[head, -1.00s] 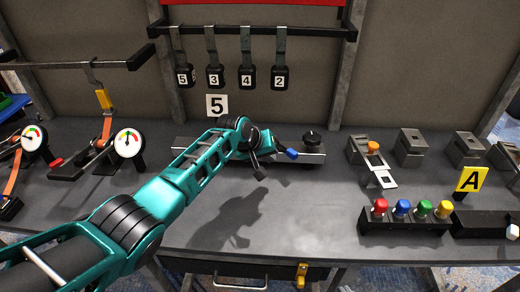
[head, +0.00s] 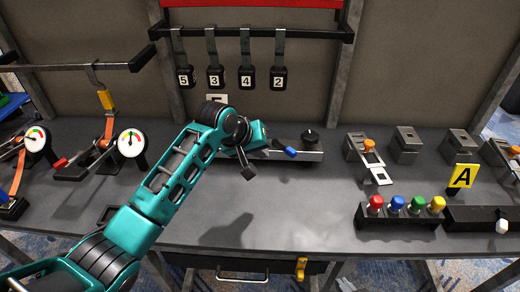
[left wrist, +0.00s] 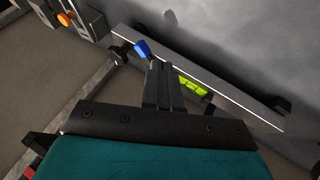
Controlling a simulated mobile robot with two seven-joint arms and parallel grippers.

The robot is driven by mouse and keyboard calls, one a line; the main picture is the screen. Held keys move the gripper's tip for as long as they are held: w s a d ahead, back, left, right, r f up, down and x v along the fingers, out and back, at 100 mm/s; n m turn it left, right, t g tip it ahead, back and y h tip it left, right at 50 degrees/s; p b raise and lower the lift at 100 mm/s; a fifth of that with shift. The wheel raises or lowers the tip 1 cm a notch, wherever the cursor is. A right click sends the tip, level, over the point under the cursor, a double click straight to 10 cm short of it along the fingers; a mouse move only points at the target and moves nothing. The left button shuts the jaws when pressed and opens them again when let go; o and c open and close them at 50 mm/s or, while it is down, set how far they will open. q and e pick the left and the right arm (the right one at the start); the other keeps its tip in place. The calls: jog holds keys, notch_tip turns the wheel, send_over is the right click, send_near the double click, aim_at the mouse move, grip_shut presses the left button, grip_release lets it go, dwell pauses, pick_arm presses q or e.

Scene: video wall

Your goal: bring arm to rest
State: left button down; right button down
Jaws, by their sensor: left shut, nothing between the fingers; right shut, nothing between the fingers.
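My left arm (head: 170,180) comes in from the lower left in the head view and reaches over the workbench. Its hand is above the grey control bar, left of the blue-tipped lever (head: 290,152). The left gripper's fingers (left wrist: 163,82) are together and empty in the left wrist view. The lever's blue tip (left wrist: 141,48) shows just beyond them, and a bright green piece (left wrist: 193,87) is partly hidden beside them. I cannot tell the height gap to the bar. My right gripper is not in view.
A black knob (head: 309,135) stands on the bar. Two gauges (head: 131,142) stand at left, numbered tags (head: 215,76) hang behind, and a row of coloured buttons (head: 396,205) is at right. The bench's front middle (head: 300,210) is bare.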

pick_arm(q)
jog(key=shift+r, duration=0.1)
dwell(0.4)
jog(key=s+a+f+m+y, duration=0.1)
jog(key=s+a+f, duration=0.3)
jog(key=s, duration=0.4)
jog(key=s+a+f, duration=0.4)
jog(key=s, duration=0.4)
jog(key=s+a+r+m+g+y, duration=0.1)
jog(key=s+a+y, duration=0.1)
jog(key=s+a, duration=0.55)
jog(key=s+a+m+g+y, duration=0.15)
jog(key=s+a, duration=0.25)
jog(key=s, duration=0.7)
jog(key=w+d+f+t+h, duration=0.1)
jog(key=w+d+f+t, duration=0.1)
jog(key=w+f+t, duration=0.5)
jog(key=shift+w+d+f+t, duration=0.3)
jog(key=shift+d+f+t, duration=0.15)
jog(key=shift+f, duration=0.5)
jog(key=shift+a+h, duration=0.1)
jog(key=shift+h, duration=0.15)
